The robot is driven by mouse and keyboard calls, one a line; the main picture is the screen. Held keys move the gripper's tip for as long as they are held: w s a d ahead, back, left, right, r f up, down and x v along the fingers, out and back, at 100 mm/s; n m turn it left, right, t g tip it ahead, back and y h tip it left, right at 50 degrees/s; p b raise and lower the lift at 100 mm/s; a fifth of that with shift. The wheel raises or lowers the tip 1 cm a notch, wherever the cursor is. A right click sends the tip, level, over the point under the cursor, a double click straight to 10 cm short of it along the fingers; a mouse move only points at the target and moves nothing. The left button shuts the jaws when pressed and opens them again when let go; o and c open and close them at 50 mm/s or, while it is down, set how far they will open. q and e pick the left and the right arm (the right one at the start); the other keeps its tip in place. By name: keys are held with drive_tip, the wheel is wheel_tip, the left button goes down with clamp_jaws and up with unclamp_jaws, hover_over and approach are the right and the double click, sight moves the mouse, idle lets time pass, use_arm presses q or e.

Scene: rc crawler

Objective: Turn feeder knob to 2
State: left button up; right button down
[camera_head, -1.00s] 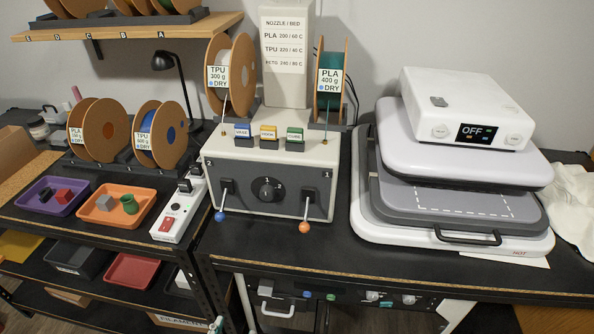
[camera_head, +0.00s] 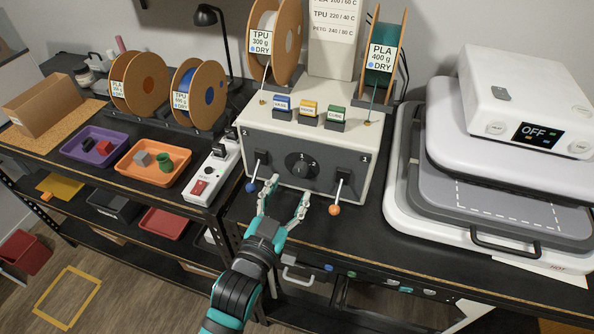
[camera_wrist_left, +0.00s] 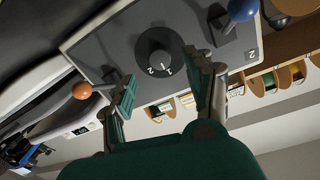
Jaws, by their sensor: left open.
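The feeder is a white box (camera_head: 350,129) with a dark front panel on the bench. Its round black knob (camera_head: 302,166) sits mid-panel between a blue-ball lever (camera_head: 254,180) and an orange-ball lever (camera_head: 338,197). In the left wrist view the knob (camera_wrist_left: 158,52) has a dial with figures 1 and 2 visible. My left gripper (camera_head: 285,200) is open and empty, in front of and below the knob, fingers pointing at the panel. In the left wrist view its fingers (camera_wrist_left: 165,90) spread on either side below the knob, apart from it. My right gripper is not in view.
Blue, yellow and green labelled blocks (camera_head: 309,111) stand on the feeder top, with spools (camera_head: 274,40) behind. A white press showing OFF (camera_head: 527,100) stands at right. A power strip (camera_head: 212,176) and trays (camera_head: 153,161) lie at left.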

sight(298, 173)
use_arm(q)
drive_tip(key=x, duration=0.5)
drive_tip(key=shift+w+p, duration=0.2)
drive_tip(key=shift+p, duration=0.15)
clamp_jaws()
